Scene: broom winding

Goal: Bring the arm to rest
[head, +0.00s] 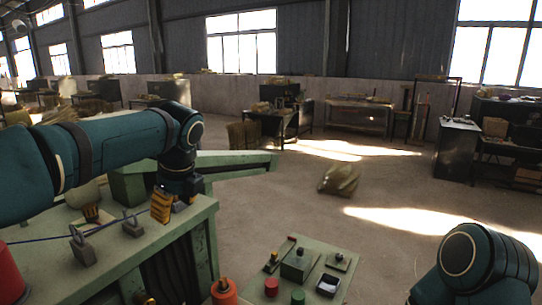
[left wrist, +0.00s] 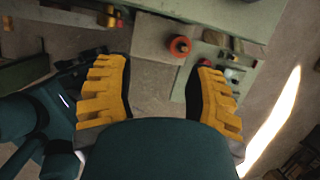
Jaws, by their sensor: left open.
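My left arm (head: 100,148) reaches in from the left in the head view, above the green machine table (head: 205,225). My left gripper (head: 163,207) points down at the table's far right part, and its yellow fingers show partly there. In the left wrist view the two yellow fingers of the left gripper (left wrist: 160,92) stand wide apart with nothing between them. My right arm (head: 480,262) shows only as a teal joint at the bottom right. My right gripper is out of view.
A control panel (head: 318,262) with several buttons stands at the front. An orange knob (head: 223,291) is beside it and also shows in the left wrist view (left wrist: 180,46). Metal clamps (head: 82,246) stand on the table. A sack (head: 339,180) lies on open floor.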

